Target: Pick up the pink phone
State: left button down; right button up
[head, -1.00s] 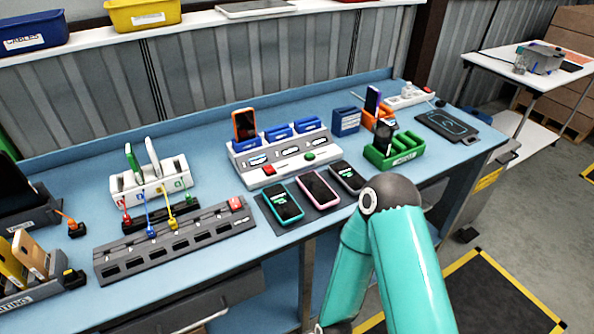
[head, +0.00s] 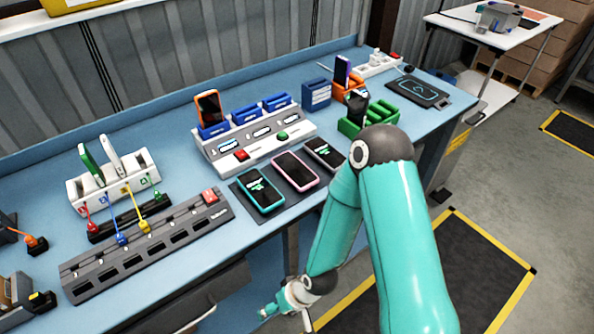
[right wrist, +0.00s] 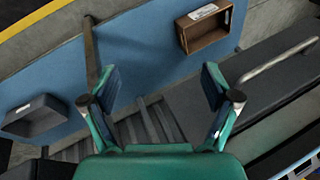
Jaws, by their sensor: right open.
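The pink phone (head: 295,172), pink-rimmed with a dark screen, lies face up on a dark mat (head: 263,210) at the bench's front edge. It lies between a teal-rimmed phone (head: 260,191) and a black phone (head: 325,154). My right gripper (head: 268,311) is low in front of the bench, below and apart from the phones; only a small part shows in the head view. In the right wrist view the same gripper (right wrist: 161,82) is open and empty, and no phone shows there. My left gripper is not in view.
A grey station (head: 240,135) with an orange phone (head: 209,106) stands behind the phones. A slotted grey rack (head: 150,250) lies left of them, a green holder (head: 352,126) right. The wrist view shows a wooden box (right wrist: 204,30) and a dark bin (right wrist: 35,117).

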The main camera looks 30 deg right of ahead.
jog(key=shift+o, duration=0.3)
jog(key=w+d+r+t+b, duration=0.1)
jog(key=w+d+r+t, duration=0.2)
jog(key=w+d+r, duration=0.2)
jog(key=w+d, duration=0.2)
jog(key=w, duration=0.1)
jog(key=shift+r+t+b, duration=0.3)
jog(key=shift+r+b, duration=0.05)
jog(key=n+t+h+b, duration=0.3)
jog(key=t+b, duration=0.1)
jog(key=t, duration=0.2)
send_near(295, 169)
jog(key=b+x, duration=0.2)
jog(key=shift+w+f, duration=0.2)
jog(key=shift+f, duration=0.25)
jog(key=shift+r+x, duration=0.15)
jog(key=shift+x, duration=1.35)
jog(key=shift+r+x, duration=0.15)
jog(key=shift+x, duration=1.3)
jog(key=shift+w, duration=0.1)
jog(key=c, duration=1.3)
